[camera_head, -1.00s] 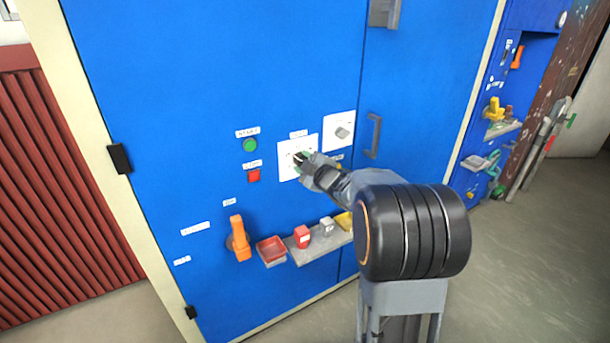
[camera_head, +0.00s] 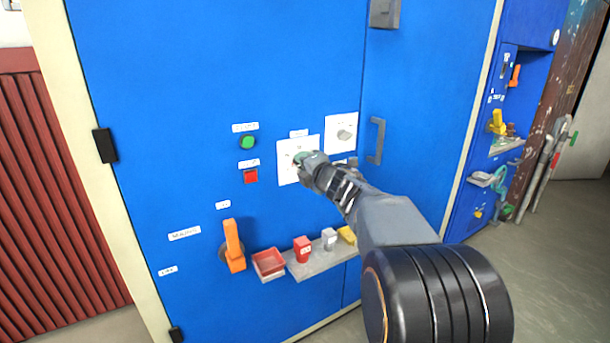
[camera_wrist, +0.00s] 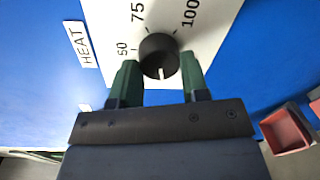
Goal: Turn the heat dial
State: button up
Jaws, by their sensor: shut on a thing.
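The heat dial (camera_wrist: 157,48) is a round black knob on a white plate (camera_wrist: 100,15) in the wrist view. A HEAT label (camera_wrist: 79,44) and the marks 50, 75 and 100 show around it. A short white line on the knob points down in the picture, towards my gripper's body. My gripper (camera_wrist: 159,62) has its two green fingers on either side of the knob and is shut on it. In the head view my gripper (camera_head: 302,160) is at the white plate on the blue cabinet and hides most of the dial.
A second plate with a grey knob (camera_head: 344,134) sits to the right, near a door handle (camera_head: 376,141). A green button (camera_head: 247,142), red button (camera_head: 250,176) and orange lever (camera_head: 234,246) are left. A shelf (camera_head: 318,265) with a red tray (camera_head: 268,263) juts out below.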

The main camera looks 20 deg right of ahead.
jog(key=shift+f+n+b, duration=0.1)
jog(key=shift+n+b, duration=1.05)
jog(key=shift+n, duration=0.35)
jog(key=o, duration=0.9)
jog(key=shift+s+d+r+p, duration=0.2)
jog(key=shift+s+p, duration=0.2)
jog(key=shift+s, duration=1.9)
jog(key=shift+s+d+r+p, duration=0.15)
jog(key=shift+s+p, duration=0.25)
jog(key=shift+s, duration=1.85)
jog(key=shift+s+d+r+p, duration=0.15)
jog(key=shift+s+p, duration=0.25)
jog(key=shift+s, duration=1.9)
jog(key=shift+f, duration=0.1)
